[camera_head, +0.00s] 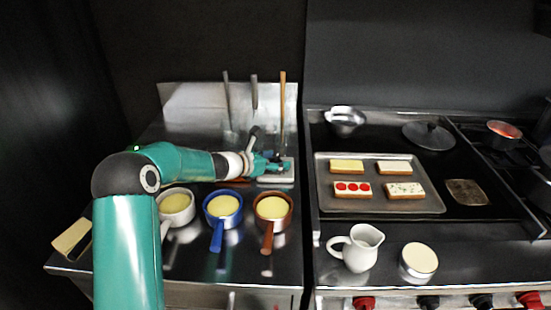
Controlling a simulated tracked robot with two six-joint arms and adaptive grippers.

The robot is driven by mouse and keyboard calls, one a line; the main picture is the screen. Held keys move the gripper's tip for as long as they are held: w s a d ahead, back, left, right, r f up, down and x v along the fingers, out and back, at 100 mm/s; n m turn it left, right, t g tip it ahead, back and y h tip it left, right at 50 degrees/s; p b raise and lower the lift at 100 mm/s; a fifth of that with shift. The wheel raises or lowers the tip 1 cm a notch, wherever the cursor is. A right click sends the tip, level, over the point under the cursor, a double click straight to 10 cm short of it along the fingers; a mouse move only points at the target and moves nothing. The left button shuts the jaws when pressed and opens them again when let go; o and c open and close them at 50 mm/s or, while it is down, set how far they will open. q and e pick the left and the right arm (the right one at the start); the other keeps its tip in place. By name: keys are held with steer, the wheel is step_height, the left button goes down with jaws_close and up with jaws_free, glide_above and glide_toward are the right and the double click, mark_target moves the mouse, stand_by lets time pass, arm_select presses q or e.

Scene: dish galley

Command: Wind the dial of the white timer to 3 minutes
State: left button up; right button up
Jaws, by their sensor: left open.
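My left gripper (276,165) reaches in from the left at the back of the left counter. It is open, with its fingers over a low pale slab (284,178). The slab looks like the white timer, but the gripper covers much of it. I cannot make out a dial or its setting, nor whether the fingers touch it. My right gripper is not in view.
White (176,203), blue (223,206) and brown (272,208) pans stand in front of the arm. Upright utensils (282,100) are behind the gripper. On the right are a tray of toasts (325,205), a white jug (357,248) and a round cream-topped pot (418,261).

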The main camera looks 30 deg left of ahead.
arm_select(q)
steer(key=shift+w, duration=0.2)
steer(key=shift+f, duration=0.1)
steer(key=c, duration=1.1)
steer(key=shift+s, duration=0.1)
steer(key=shift+f, duration=0.1)
steer(key=o, duration=1.1)
steer(key=shift+s+a+r, duration=0.15)
steer(key=shift+s+r, duration=0.2)
steer(key=shift+s, duration=0.1)
steer(key=v, duration=1.1)
steer(key=shift+s+f, duration=0.1)
steer(key=shift+f, duration=0.05)
